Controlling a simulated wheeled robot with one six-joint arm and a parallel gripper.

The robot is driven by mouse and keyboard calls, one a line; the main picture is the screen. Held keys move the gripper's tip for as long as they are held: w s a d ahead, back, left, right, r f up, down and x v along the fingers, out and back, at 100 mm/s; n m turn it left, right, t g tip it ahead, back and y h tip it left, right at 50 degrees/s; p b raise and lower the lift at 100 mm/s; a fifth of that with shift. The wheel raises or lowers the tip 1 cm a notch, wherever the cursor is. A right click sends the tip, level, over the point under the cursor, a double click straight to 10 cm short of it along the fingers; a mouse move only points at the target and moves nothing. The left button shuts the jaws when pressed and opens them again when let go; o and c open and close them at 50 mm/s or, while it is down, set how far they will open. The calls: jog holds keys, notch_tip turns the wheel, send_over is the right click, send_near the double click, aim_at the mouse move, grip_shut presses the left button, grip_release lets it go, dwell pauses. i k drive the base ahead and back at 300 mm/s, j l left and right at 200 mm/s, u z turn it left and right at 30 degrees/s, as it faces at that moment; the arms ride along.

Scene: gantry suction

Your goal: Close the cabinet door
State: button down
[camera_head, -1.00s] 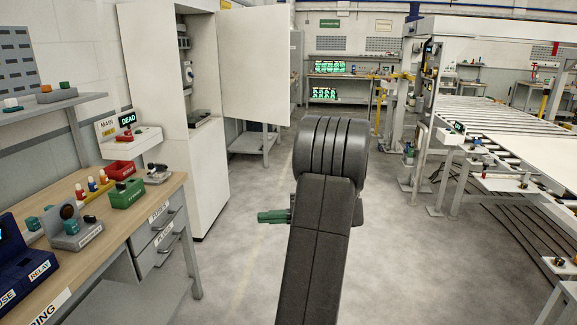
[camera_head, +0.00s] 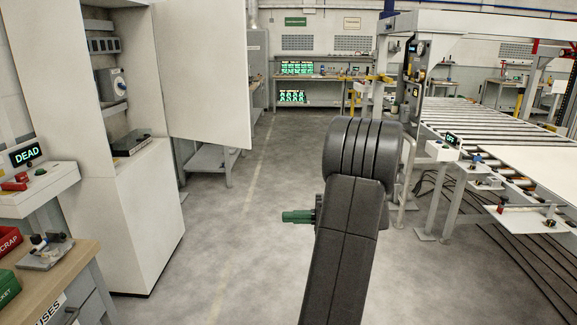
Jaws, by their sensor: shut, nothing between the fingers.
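The cabinet (camera_head: 135,220) is a tall white unit at the left. Its door (camera_head: 203,75) is a white panel that stands wide open, swung out to the right of the cabinet's opening. Inside the opening show a grey device with a round dial (camera_head: 111,85), a row of small modules (camera_head: 103,45) and a dark box (camera_head: 131,143) on the shelf. My gripper (camera_head: 298,216) shows as green fingers sticking out to the left of my dark arm. It is shut and empty, apart from the door, over the floor to the door's lower right.
A wooden workbench (camera_head: 62,272) with a red SCRAP bin and small devices is at the near left. A roller conveyor (camera_head: 465,120) with a gantry frame stands at the right, with cables on the floor beside it. The grey floor (camera_head: 235,250) between is clear.

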aim_at(201, 45)
jog(key=i, duration=1.7)
jog(key=i+u, duration=0.15)
jog(key=i, duration=0.3)
jog(key=i+l+u, duration=0.1)
jog(key=i, duration=0.4)
jog(key=i+l+u, duration=0.15)
jog(key=i, duration=0.3)
jog(key=i+l+u, duration=0.15)
jog(key=i, duration=0.3)
jog(key=i+l+u, duration=0.15)
jog(key=i+l, duration=0.15)
jog(key=i, duration=0.15)
